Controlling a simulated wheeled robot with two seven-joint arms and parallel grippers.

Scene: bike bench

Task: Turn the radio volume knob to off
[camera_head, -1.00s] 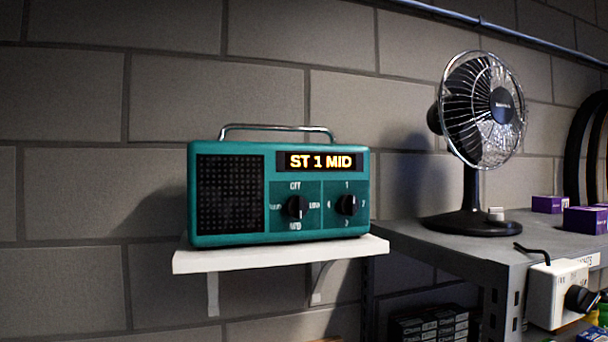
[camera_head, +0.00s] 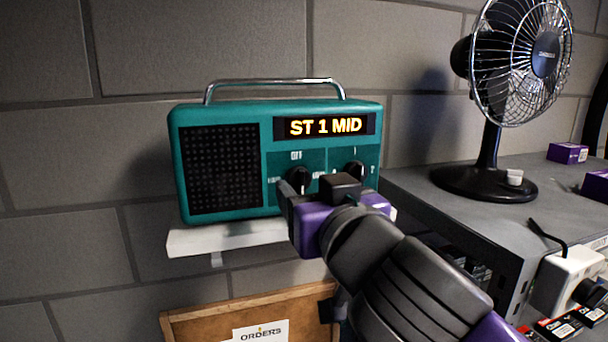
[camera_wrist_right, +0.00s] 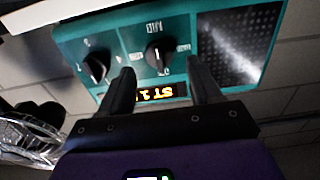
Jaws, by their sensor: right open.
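The teal radio (camera_head: 222,112) stands on a white wall shelf, its lit display (camera_head: 325,125) reading "ST 1 MID". The volume knob (camera_head: 298,177), black and round, is the left of two knobs on its front, with "OFF" printed above it. My right gripper (camera_head: 290,198) is open just in front of the radio. Its two fingers (camera_wrist_right: 160,80) point toward the volume knob, one to each side, seemingly short of it. My left gripper is out of view.
The station knob (camera_head: 354,172) sits close to the right of the volume knob. The white shelf (camera_head: 195,242) is under the radio. A black fan (camera_head: 485,180) stands on the grey bench at right. A cork board (camera_head: 195,322) hangs below.

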